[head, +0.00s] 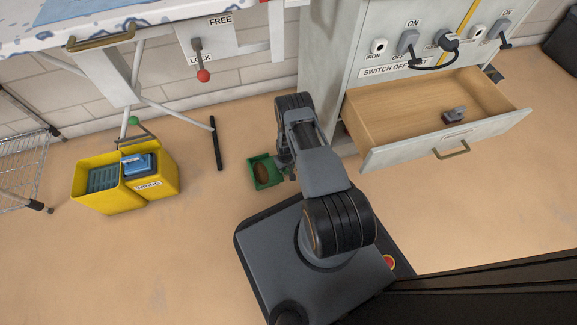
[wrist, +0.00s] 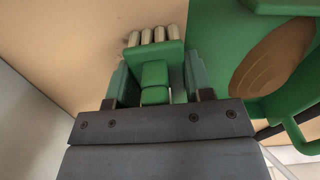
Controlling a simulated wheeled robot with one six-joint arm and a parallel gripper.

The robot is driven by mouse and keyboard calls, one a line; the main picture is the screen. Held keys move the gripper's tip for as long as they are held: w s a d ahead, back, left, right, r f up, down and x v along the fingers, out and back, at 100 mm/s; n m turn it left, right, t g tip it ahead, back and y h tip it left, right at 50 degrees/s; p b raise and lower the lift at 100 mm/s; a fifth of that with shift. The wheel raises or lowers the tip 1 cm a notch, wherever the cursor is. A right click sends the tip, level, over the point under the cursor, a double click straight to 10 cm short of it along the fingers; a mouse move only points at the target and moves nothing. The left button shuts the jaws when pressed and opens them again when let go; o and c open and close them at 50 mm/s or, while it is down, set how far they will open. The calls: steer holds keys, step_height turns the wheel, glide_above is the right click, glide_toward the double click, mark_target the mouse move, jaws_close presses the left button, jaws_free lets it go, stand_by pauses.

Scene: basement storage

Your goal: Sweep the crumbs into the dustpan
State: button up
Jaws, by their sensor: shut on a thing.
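A green dustpan (head: 267,172) lies on the floor near the drawer cabinet, and it fills the right of the wrist view (wrist: 225,45). A brown rounded patch (wrist: 272,57) shows inside it; I cannot tell whether this is crumbs. My gripper (wrist: 157,82) is shut on a green brush (wrist: 155,52) with pale bristles at its far end. The brush is beside the dustpan, to its left in the wrist view. In the head view my gripper (head: 287,172) is at the dustpan's right side, and the brush is hard to make out. No separate crumbs are clear on the floor.
An open wooden drawer (head: 420,110) juts from the grey cabinet to the right, with a small dark object (head: 455,116) inside. A yellow two-part bucket (head: 115,185) stands left.

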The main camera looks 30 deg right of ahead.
steer(key=shift+r, duration=0.1)
steer(key=shift+r+p, duration=2.2)
steer(key=shift+r, duration=0.75)
steer(key=shift+r+p, duration=1.1)
steer(key=shift+r, duration=0.4)
